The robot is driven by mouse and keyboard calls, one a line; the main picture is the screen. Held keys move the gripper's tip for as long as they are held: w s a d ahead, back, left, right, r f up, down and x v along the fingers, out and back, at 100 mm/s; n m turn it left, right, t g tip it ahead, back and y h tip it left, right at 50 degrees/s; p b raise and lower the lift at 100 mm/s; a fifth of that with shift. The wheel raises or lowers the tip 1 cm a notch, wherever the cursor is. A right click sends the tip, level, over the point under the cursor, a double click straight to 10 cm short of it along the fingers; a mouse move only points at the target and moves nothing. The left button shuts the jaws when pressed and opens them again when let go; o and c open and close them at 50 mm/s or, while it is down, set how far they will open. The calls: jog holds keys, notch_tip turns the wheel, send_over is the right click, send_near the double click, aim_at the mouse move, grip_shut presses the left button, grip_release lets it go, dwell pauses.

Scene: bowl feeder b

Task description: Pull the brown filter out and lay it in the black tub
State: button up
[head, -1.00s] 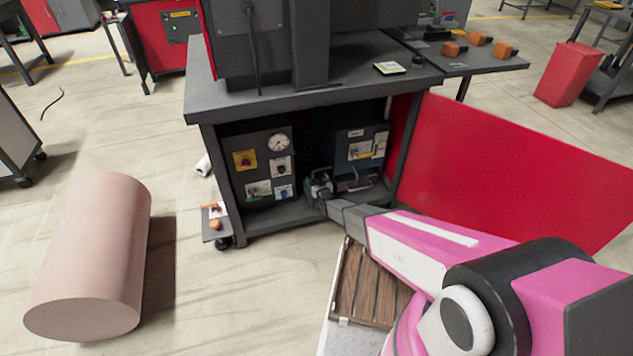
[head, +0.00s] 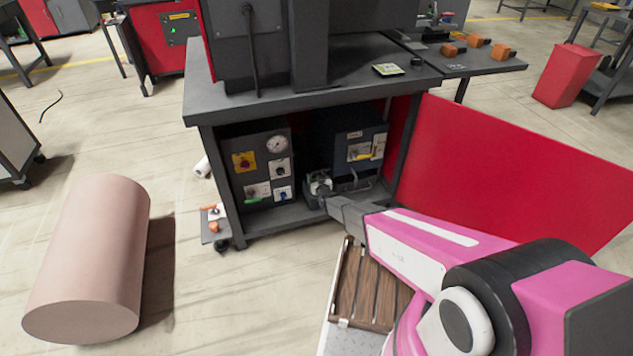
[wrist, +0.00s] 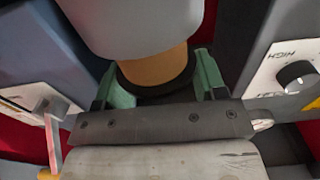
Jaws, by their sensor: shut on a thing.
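My gripper (head: 321,187) reaches into the open lower bay of the dark bench, between two control boxes. In the wrist view its green fingers (wrist: 163,72) stand on either side of a brown cylinder, the filter (wrist: 155,68), and are shut on it. A black ring circles the filter's near end. A pale grey rounded body (wrist: 130,22) covers its upper part, so I cannot tell how much of the filter is inside it. In the head view the filter is hidden or too small to make out. I cannot pick out the black tub in either view.
The left control box (head: 262,165) has a gauge and knobs; the right box (head: 360,150) has a panel. Both are close beside my gripper. A red panel (head: 520,180) stands right of the bay.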

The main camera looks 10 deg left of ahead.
jog(key=s+a+r, duration=0.4)
jog(key=s+r, duration=0.4)
jog(key=s, duration=0.2)
jog(key=shift+s+a, duration=0.2)
jog(key=shift+s, duration=0.2)
